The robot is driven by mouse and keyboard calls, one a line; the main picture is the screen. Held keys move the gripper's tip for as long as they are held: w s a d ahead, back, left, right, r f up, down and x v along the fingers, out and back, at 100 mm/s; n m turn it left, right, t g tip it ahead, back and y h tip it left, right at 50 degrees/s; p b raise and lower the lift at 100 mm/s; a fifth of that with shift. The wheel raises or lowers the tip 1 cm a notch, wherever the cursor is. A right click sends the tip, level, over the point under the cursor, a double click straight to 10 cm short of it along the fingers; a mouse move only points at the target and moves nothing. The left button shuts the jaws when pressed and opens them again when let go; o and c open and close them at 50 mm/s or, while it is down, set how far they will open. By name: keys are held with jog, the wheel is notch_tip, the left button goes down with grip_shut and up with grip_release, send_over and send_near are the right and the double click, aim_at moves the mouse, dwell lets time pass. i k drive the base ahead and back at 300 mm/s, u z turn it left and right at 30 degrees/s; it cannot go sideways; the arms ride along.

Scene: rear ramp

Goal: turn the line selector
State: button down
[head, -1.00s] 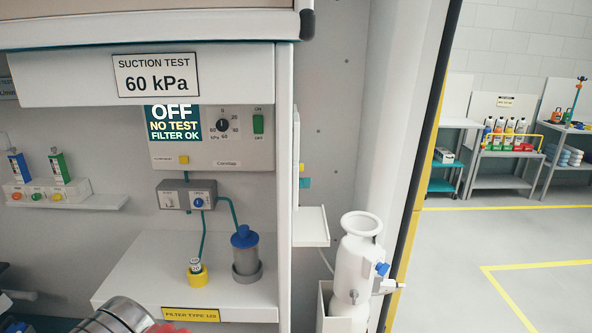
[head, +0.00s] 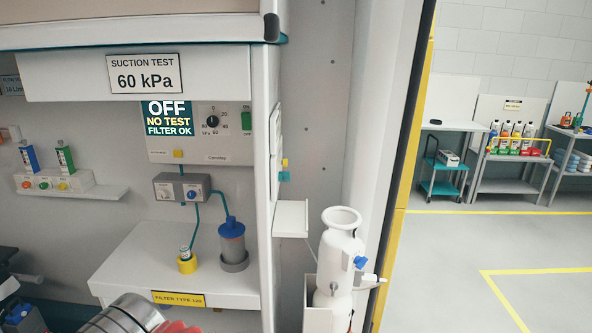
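The line selector is probably the grey box (head: 182,188) on the cabinet's back wall, under the control panel. It has a pale knob or switch (head: 164,194) at left and a blue round knob (head: 193,194) at right; their small markings are unreadable. The panel screen (head: 168,119) reads OFF, NO TEST, FILTER OK. A metal and red part of my arm shows at the bottom edge, well below the box. My gripper is not seen.
A white ledge (head: 291,218) and a white vessel with a blue knob (head: 340,250) stand at the cabinet's right edge. The panel has a black dial (head: 212,121). Open floor (head: 450,260) lies to the right.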

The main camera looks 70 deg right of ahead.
aim_at(284, 176)
jog(key=u, duration=0.1)
jog(key=k, duration=1.35)
jog(key=z, duration=1.25)
jog(key=i, duration=0.5)
jog(key=z, duration=0.1)
